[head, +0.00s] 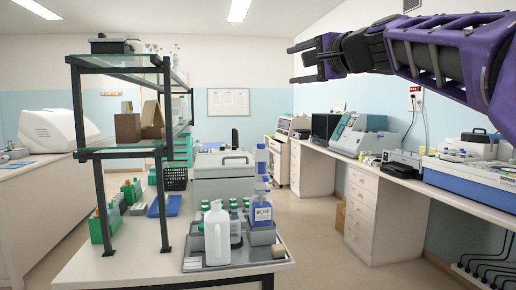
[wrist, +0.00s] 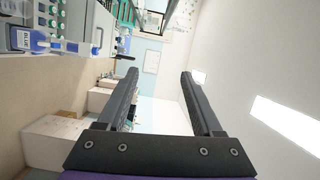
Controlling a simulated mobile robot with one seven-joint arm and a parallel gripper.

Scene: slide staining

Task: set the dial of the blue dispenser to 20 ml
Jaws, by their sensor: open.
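The blue dispenser (head: 262,212) stands upright at the front right of the centre bench in the head view, with a label reading "BLUE" and a blue and white upper part. Its dial is too small to read. It also shows sideways at the left edge of the wrist view (wrist: 27,39). My gripper (head: 293,64) is open and empty, raised high at the upper right of the head view, well above and apart from the dispenser. In the wrist view its two fingers (wrist: 160,74) are spread with nothing between them.
A grey tray (head: 222,262) at the bench's front holds a white bottle (head: 217,235) beside the dispenser. A glass-shelved rack (head: 120,62) rises at left. A side counter (head: 420,188) with instruments runs along the right, with clear floor between.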

